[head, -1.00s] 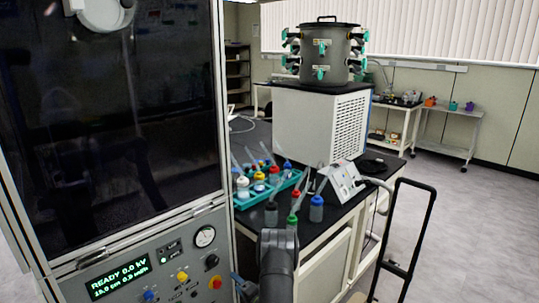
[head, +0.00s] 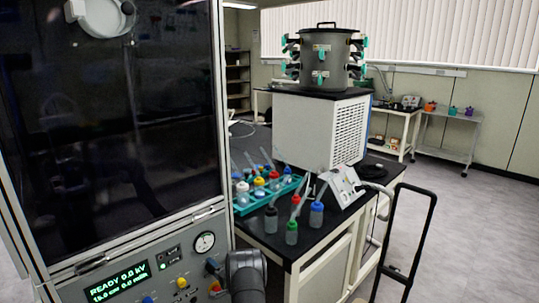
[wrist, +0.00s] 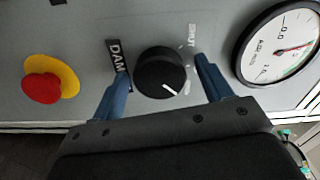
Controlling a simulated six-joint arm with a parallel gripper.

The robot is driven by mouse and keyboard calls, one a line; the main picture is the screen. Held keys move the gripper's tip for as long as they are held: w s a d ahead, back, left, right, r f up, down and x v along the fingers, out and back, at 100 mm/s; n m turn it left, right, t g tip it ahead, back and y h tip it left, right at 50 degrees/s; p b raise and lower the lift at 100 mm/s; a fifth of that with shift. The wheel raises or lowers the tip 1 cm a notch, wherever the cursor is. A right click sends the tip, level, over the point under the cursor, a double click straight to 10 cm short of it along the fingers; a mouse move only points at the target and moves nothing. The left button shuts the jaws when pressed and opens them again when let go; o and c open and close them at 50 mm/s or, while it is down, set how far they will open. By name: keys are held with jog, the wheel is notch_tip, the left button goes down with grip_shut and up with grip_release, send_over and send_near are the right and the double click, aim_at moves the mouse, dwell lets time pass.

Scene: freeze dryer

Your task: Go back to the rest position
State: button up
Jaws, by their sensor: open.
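My gripper (wrist: 161,68) is open in the wrist view, its two blue fingers apart. A round black knob (wrist: 161,73) with a white pointer line shows between the fingers, and nothing is held. The pointer line is toward the lower right. I cannot tell whether the fingertips reach around the knob or stand off in front of it. In the head view my dark arm is low in the middle, close to the grey control panel (head: 165,262), and the gripper is mostly hidden there.
A red emergency button (wrist: 42,87) on a yellow base is left of the knob. A round gauge (wrist: 283,45) is on the right. A black bench (head: 262,232) beside the panel carries several capped bottles, a teal rack (head: 262,197) and a white freeze dryer (head: 305,125).

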jog(key=shift+s+d+n, duration=0.1)
jog(key=shift+d+n, duration=0.05)
jog(key=shift+n, duration=8.25)
